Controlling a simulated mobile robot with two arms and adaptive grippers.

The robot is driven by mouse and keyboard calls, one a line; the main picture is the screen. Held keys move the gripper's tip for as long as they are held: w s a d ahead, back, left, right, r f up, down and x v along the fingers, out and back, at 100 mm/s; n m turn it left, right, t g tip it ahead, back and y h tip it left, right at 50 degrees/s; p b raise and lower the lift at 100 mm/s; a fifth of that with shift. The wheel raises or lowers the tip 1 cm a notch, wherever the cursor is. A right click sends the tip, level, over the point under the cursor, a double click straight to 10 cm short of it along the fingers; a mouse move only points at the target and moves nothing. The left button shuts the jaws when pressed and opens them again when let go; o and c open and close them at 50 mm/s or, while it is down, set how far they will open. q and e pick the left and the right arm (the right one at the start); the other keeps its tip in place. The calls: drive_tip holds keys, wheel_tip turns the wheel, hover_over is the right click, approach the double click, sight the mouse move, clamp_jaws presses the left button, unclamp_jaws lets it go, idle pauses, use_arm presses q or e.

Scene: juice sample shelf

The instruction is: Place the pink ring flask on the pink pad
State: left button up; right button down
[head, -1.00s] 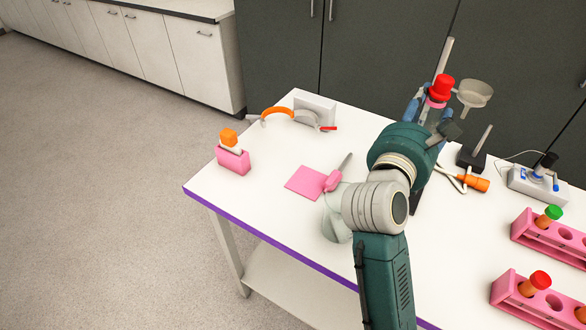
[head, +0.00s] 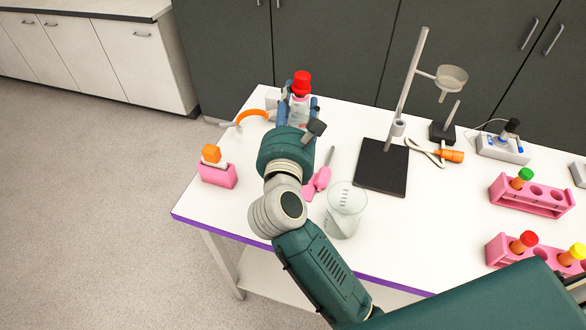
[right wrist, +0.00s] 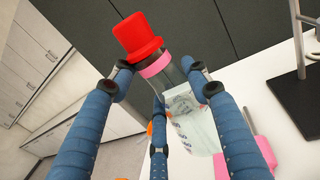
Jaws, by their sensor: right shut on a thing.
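The pink ring flask (head: 299,112) is a clear flask with a red cap and a pink ring under it. My right gripper (head: 298,101) is shut on it and holds it beyond my arm, toward the far left of the table. In the right wrist view the flask (right wrist: 183,105) is tilted between the blue fingers, and its ring (right wrist: 156,65) is plain. The pink pad (head: 307,193) is mostly hidden behind my right arm; a small pink corner shows beside a pink-handled tool (head: 321,180). My left gripper is not in view.
A clear beaker (head: 345,212) stands right of my arm. A retort stand (head: 382,178) is behind it. Pink tube racks (head: 535,199) are at right. The table's front edge is purple.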

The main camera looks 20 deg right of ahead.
wheel_tip(320, 180, down, 17)
drive_tip(key=b, duration=1.3)
drive_tip(key=c, duration=0.9)
unclamp_jaws()
drive_tip(key=shift+f, duration=0.2)
drive_tip(key=b+v, duration=0.2)
drive_tip(key=v, duration=1)
drive_tip(key=shift+r+b, duration=0.15)
drive_tip(key=shift+b, duration=0.15)
